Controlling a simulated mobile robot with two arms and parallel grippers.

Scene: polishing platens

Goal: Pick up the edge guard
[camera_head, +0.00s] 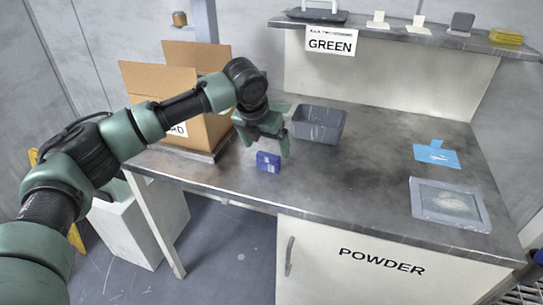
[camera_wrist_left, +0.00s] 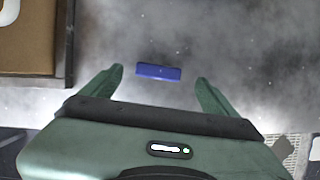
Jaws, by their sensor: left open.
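A small blue block with pale markings, apparently the edge guard (camera_head: 268,161), sits on the metal bench near its front edge. My left gripper (camera_head: 266,145) is open and empty, above and just behind it in the head view. In the left wrist view the edge guard (camera_wrist_left: 158,72) shows as a narrow blue bar lying crosswise, just beyond and between the two spread fingertips of my left gripper (camera_wrist_left: 160,78). Neither finger visibly touches it. My right gripper is in neither view.
An open cardboard box (camera_head: 205,115) stands left of my gripper. A grey bin (camera_head: 319,124) is close on the right. A framed plate (camera_head: 420,211) and blue sheet (camera_head: 420,153) lie farther right. The bench middle (camera_head: 365,170) is clear.

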